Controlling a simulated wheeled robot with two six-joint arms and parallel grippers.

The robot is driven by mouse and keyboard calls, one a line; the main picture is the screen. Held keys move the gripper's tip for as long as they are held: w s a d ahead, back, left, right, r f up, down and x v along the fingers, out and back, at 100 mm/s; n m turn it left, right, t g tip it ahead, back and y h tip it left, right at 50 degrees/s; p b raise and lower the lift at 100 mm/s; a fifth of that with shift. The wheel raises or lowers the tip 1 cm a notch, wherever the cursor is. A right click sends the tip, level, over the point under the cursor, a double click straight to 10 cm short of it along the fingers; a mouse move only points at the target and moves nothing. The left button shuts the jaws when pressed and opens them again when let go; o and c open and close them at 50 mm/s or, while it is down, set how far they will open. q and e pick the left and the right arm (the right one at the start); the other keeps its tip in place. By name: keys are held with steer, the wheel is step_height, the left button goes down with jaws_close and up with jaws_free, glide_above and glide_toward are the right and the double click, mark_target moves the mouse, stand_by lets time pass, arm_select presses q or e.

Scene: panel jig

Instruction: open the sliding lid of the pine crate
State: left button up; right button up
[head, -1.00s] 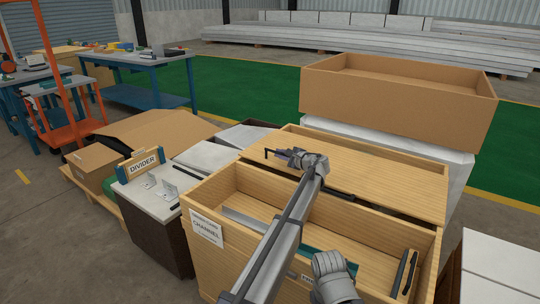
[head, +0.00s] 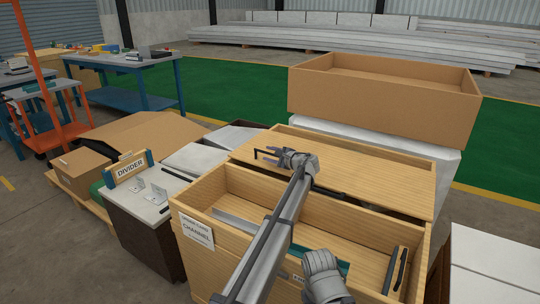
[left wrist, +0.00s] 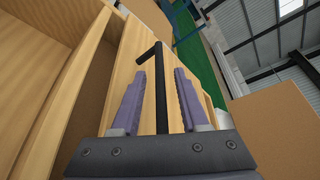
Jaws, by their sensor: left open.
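The pine crate (head: 185,205) stands in front of me with its front part open. Its flat pine lid (head: 385,180) covers the back part; in the left wrist view the lid (left wrist: 122,60) lies beyond the open part. A long black handle bar (head: 330,192) runs along the lid; it also shows in the left wrist view (left wrist: 161,95). My left gripper (head: 267,155) is over the lid's left part. Its fingers (left wrist: 162,92) are open, one on each side of the bar, with gaps visible.
Inside the crate lie a grey channel (head: 235,218) and black-handled pieces at the right. A cardboard box (head: 375,105) on a white block stands behind. A dark bin with a DIVIDER sign (head: 130,168) stands at the left. A pale block (head: 495,262) is at the right.

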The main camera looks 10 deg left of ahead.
mark_target(282, 171)
arm_select(q)
steer(key=p+v, duration=0.1)
steer(key=v, duration=0.6)
steer(key=shift+s+d+r+p, duration=0.1)
steer(key=shift+s+d+p, duration=0.15)
steer(key=shift+d+p, duration=0.1)
